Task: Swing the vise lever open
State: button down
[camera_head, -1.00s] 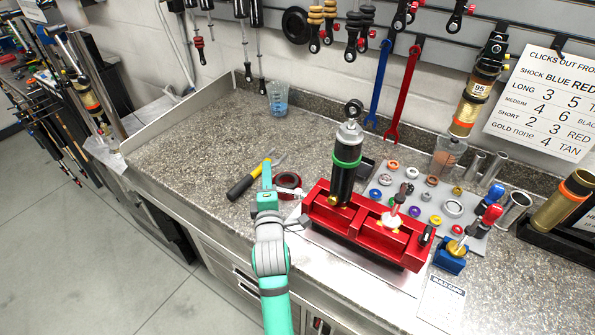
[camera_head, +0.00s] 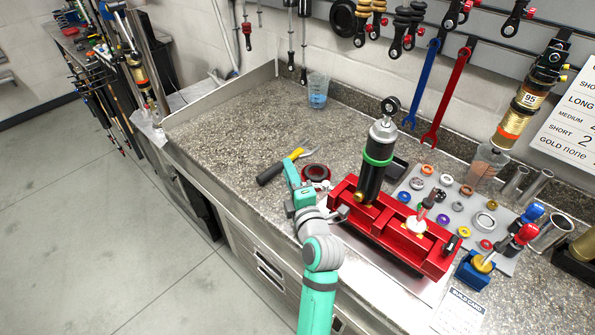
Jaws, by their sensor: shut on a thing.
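The red vise (camera_head: 405,243) sits on the bench and holds an upright black shock (camera_head: 371,175) with a green ring and a silver top. The vise lever (camera_head: 340,213) is at the left end of the vise, small and partly hidden by my arm. My gripper (camera_head: 324,192), on the teal and grey arm, is at that left end and shut on the lever. The grip itself is too small to see clearly.
A yellow-black pliers-like tool (camera_head: 284,166) and a dark red ring (camera_head: 315,173) lie behind my gripper. A tray (camera_head: 468,212) of small coloured parts is right of the vise. A measuring cup (camera_head: 317,91) stands at the back. The bench's left side is clear.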

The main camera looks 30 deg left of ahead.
dwell(0.3)
jog(key=c, duration=1.6)
grip_release()
jog(key=shift+o, duration=0.2)
jog(key=v, duration=1)
jog(key=shift+s+d, duration=0.25)
jog(key=shift+d, duration=0.1)
